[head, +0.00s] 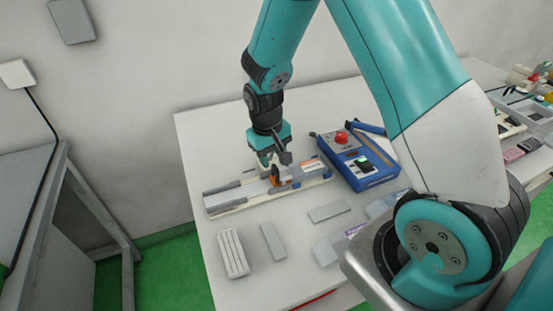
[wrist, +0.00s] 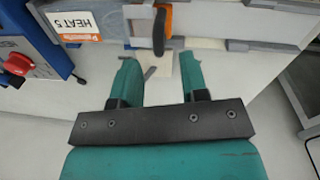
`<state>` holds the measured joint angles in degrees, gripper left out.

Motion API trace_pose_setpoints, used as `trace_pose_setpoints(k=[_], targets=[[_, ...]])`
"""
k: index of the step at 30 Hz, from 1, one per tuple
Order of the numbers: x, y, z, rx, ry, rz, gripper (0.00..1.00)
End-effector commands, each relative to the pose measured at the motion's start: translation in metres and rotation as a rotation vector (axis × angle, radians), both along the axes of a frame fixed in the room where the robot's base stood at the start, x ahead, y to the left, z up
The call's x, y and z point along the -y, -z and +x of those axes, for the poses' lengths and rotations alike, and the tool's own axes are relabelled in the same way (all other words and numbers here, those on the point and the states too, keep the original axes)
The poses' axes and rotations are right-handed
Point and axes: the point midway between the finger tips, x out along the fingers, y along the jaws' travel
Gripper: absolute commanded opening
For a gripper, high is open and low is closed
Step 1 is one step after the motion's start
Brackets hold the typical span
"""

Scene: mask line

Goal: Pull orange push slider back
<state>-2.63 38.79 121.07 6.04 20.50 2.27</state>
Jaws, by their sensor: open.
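The orange push slider (wrist: 160,27) has an orange grip with a dark part below it and sits across the grey rail fixture (wrist: 235,20). In the head view the slider (head: 274,175) shows as a small orange piece near the middle of the fixture (head: 232,196), beside a white and orange label. My gripper (wrist: 158,68) is open and empty, its two teal fingers apart and pointing toward the slider. In the head view my gripper (head: 275,166) is right at the slider and partly hides it. I cannot tell whether a finger touches it.
A blue control box (head: 357,163) with a red button stands right of the fixture. A white ribbed block (head: 233,252) and flat grey pieces (head: 272,241) (head: 329,212) lie in front. Bare table (head: 205,130) lies behind the fixture at the left.

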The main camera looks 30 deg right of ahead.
Motion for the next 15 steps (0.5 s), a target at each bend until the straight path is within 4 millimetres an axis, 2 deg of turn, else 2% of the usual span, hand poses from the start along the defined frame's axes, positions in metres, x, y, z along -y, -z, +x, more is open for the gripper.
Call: trace_pose_setpoints(k=[3,6,15], targets=[[0.002,0.016,0.000,-0.003,0.000,0.000,0.41],[0.003,0.024,0.000,-0.002,0.001,0.000,0.41],[0.003,0.029,0.000,0.001,0.000,0.001,0.41]])
